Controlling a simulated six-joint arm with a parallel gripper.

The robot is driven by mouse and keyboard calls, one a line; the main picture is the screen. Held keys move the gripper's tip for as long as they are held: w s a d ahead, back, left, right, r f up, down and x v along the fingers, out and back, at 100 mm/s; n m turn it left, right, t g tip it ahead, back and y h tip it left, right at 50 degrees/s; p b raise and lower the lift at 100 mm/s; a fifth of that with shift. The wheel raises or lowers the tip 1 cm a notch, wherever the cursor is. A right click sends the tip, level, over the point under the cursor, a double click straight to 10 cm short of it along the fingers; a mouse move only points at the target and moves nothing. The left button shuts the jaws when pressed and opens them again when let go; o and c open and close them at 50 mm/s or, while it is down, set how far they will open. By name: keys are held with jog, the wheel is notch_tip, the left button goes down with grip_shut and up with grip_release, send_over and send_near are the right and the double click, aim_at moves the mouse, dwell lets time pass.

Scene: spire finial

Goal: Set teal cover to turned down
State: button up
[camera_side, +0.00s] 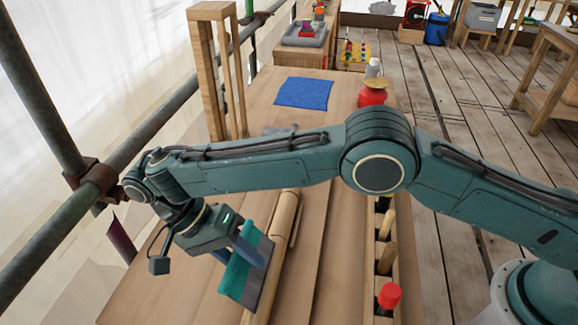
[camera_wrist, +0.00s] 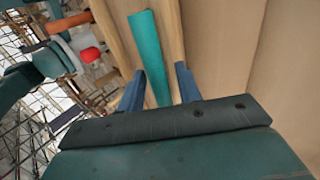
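The teal cover (camera_side: 233,278) is a flat teal piece at the lower middle of the side view, beside a rounded wooden piece; a grey-blue part adjoins its right side. In the wrist view the teal cover (camera_wrist: 150,50) is a long narrow strip running away from me. My gripper (camera_side: 238,250) is low over the cover. In the wrist view its two blue fingers stand apart, one on each side of the strip, and my gripper (camera_wrist: 159,86) looks open, with narrow gaps beside the strip. I cannot tell whether a finger touches it.
A wooden bench (camera_side: 330,290) lies under my arm. A slotted rack with a red-topped peg (camera_side: 389,296) is at its right edge. A blue cloth (camera_side: 304,93) and a red jar (camera_side: 372,94) lie farther back. A wooden frame (camera_side: 213,80) and metal pipes stand at left.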

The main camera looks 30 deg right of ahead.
jog(key=shift+s+r, duration=0.1)
jog(key=shift+s, duration=0.05)
jog(key=shift+t+y, duration=0.3)
jog(key=shift+d+r+t+y, duration=0.25)
jog(key=shift+d+t+y, duration=0.15)
jog(key=shift+d+t, duration=0.2)
jog(key=shift+s+d+r+t+y, duration=0.15)
jog(key=shift+s+r+t+y, duration=0.05)
jog(key=shift+s+t+y, duration=0.45)
jog(key=shift+s+d+r+t+y, duration=0.1)
jog(key=shift+s+d+t+y, duration=0.25)
jog(key=shift+t+y, duration=0.3)
jog(key=shift+s+d+t+y, duration=0.2)
jog(key=shift+d+t+y, duration=0.15)
jog(key=shift+t+y, duration=0.2)
notch_tip(320, 180, up, 14)
jog(key=s+d+r+n+t, duration=0.1)
jog(key=d+r, duration=0.3)
jog(key=d, duration=0.5)
jog(key=d+r+n+t+y, duration=0.1)
jog(key=d+r, duration=0.3)
jog(key=d, duration=0.6)
jog(key=shift+s+n, duration=0.35)
jog(key=shift+n, duration=0.55)
jog(key=shift+c, duration=0.2)
